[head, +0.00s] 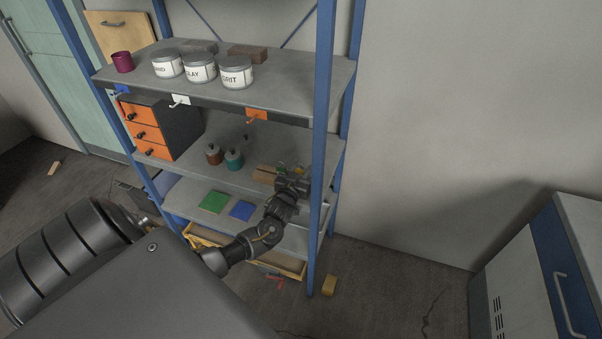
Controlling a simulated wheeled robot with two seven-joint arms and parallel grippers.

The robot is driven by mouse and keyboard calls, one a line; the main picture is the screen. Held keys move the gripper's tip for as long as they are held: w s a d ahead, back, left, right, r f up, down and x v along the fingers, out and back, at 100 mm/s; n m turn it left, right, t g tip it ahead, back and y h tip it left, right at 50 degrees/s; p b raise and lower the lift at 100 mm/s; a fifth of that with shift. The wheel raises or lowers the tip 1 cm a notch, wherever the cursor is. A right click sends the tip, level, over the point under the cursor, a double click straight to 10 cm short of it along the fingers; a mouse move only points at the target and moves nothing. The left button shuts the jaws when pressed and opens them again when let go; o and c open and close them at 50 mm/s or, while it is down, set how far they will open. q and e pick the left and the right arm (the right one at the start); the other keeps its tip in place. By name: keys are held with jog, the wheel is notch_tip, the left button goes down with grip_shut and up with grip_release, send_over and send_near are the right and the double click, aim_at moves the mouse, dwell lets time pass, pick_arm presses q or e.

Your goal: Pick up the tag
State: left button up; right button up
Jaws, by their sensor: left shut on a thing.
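My left gripper (290,174) is at the right end of the middle shelf, close to the blue front post. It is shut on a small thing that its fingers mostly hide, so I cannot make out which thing. A small green and yellow patch (281,167) shows at the fingertips. Tag-like pieces hang at the upper shelf's front edge: a blue one (121,88), a white one (180,99) and an orange one (257,114). A red piece (275,278) shows at the yellow bin below. My right gripper is not in view.
The shelf's blue post (321,150) stands right beside the gripper. Green (214,202) and blue (242,210) squares lie below. Three cans (200,69) stand above.

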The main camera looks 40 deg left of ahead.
pick_arm(q)
jog(key=s+d+r, duration=0.2)
jog(key=s+r, duration=0.4)
jog(key=s+d+r, duration=0.2)
jog(key=s+r, duration=0.4)
jog(key=s, duration=0.1)
jog(key=shift+d+b, duration=0.35)
jog(key=shift+b, duration=0.05)
